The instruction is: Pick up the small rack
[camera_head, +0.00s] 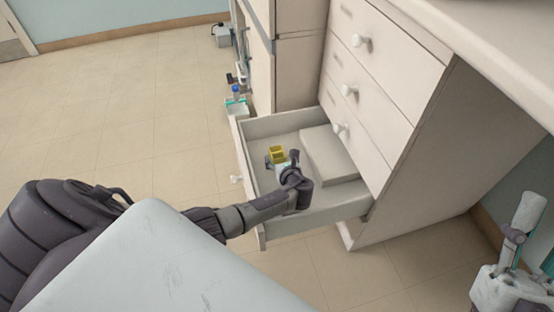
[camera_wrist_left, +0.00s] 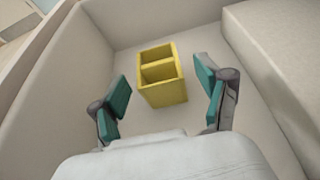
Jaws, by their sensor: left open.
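The small rack (camera_head: 278,153) is a yellow box with an open top and two compartments. It stands in the open bottom drawer (camera_head: 300,229) of the white cabinet. My left gripper (camera_head: 284,164) reaches down into the drawer over it, partly hiding it in the head view. In the left wrist view the rack (camera_wrist_left: 162,75) lies ahead of and between the green-padded fingertips of my left gripper (camera_wrist_left: 163,94), which are open and apart from it. My right gripper (camera_head: 510,262) is partly in view at the lower right edge; its fingers' opening is unclear.
A pale block (camera_head: 328,155) fills the drawer's right side, close to my left gripper. The drawer walls surround the rack. Closed drawers (camera_head: 380,75) with round knobs rise above. Floor at left is clear.

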